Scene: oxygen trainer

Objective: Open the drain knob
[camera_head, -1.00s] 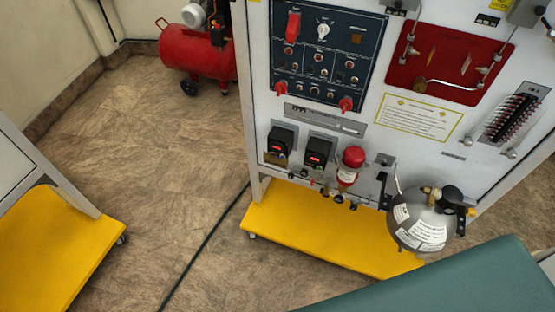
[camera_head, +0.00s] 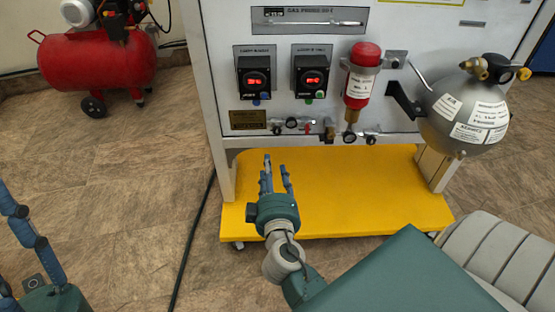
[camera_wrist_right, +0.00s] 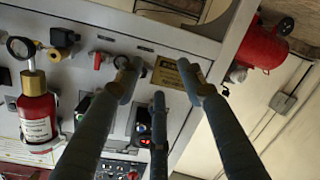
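A row of small valves and knobs runs along the lower edge of the panel (camera_head: 400,20). A small red knob (camera_head: 308,127) sits in this row and also shows in the right wrist view (camera_wrist_right: 97,60). I see no readable label that tells which one is the drain knob. My right gripper (camera_head: 276,166) is open and empty, below and in front of this row, apart from it. Its three spread fingers (camera_wrist_right: 160,80) fill the middle of the right wrist view and hide parts of the panel. My left gripper (camera_head: 28,245) is partly in view at the lower left, fingers extended and empty.
A yellow base (camera_head: 340,195) projects under the panel. A red compressor (camera_head: 95,70) stands at the back left. A cable lies on the floor.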

